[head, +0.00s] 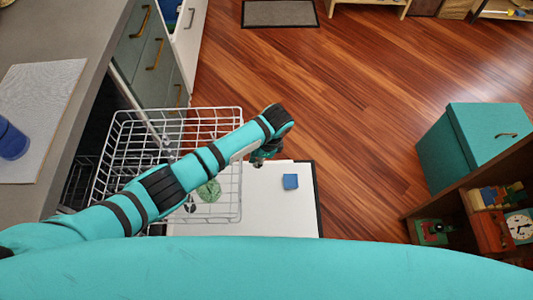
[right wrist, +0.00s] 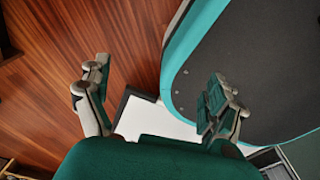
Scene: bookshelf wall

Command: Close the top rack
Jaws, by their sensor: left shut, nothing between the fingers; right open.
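The top rack (head: 232,118) is a white wire basket, pulled out from under the counter at the left in the head view. My left arm reaches across above it. My left gripper (head: 262,160) is at the rack's right side, fingers shut and empty; I cannot tell whether it touches the wire. Part of the rack is hidden under my arm. The open white door (head: 268,212) lies below the rack. My right gripper (right wrist: 158,95) is open and empty in the right wrist view, away from the rack; it is out of the head view.
A blue block-like item (head: 290,181) lies on the door. A green round item (head: 209,192) shows through the rack wires. The grey counter (head: 62,45) holds a blue cup (head: 11,140). A teal box (head: 475,145) and shelf stand at the right. The wooden floor between is clear.

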